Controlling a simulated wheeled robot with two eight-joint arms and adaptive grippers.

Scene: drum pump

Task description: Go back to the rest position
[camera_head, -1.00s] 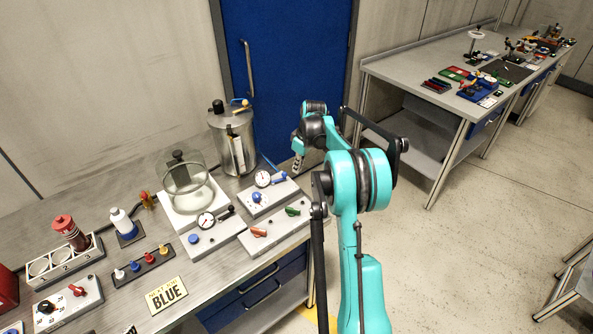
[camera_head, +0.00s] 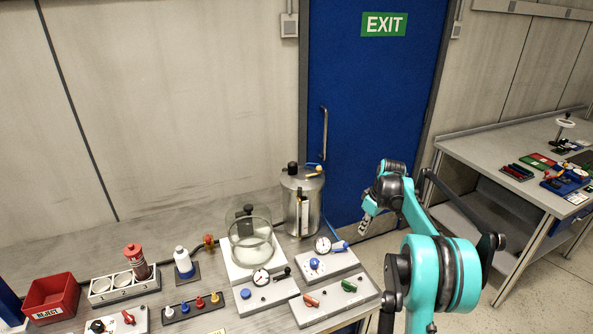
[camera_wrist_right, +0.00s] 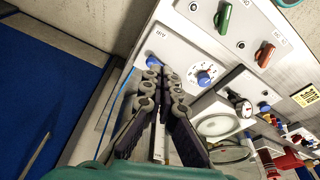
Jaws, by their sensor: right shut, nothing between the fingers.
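My right gripper (camera_head: 364,226) is shut and empty. It hangs in the air near the right end of the bench, between the blue door and the grey panel with a blue lever (camera_head: 338,246). In the right wrist view its two fingers (camera_wrist_right: 161,74) lie close together, with the panel's dial and blue lever (camera_wrist_right: 154,61) behind them. I see no contact with the panel. My teal right arm fills the lower right of the head view. My left gripper is in neither view.
The bench (camera_head: 205,210) holds a glass vessel (camera_head: 250,240), a metal drum (camera_head: 302,200), a switch panel (camera_head: 335,299), a bottle (camera_head: 184,262) and a red reject bin (camera_head: 50,297). A blue door (camera_head: 375,105) stands behind. Another bench (camera_head: 480,165) is at the right.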

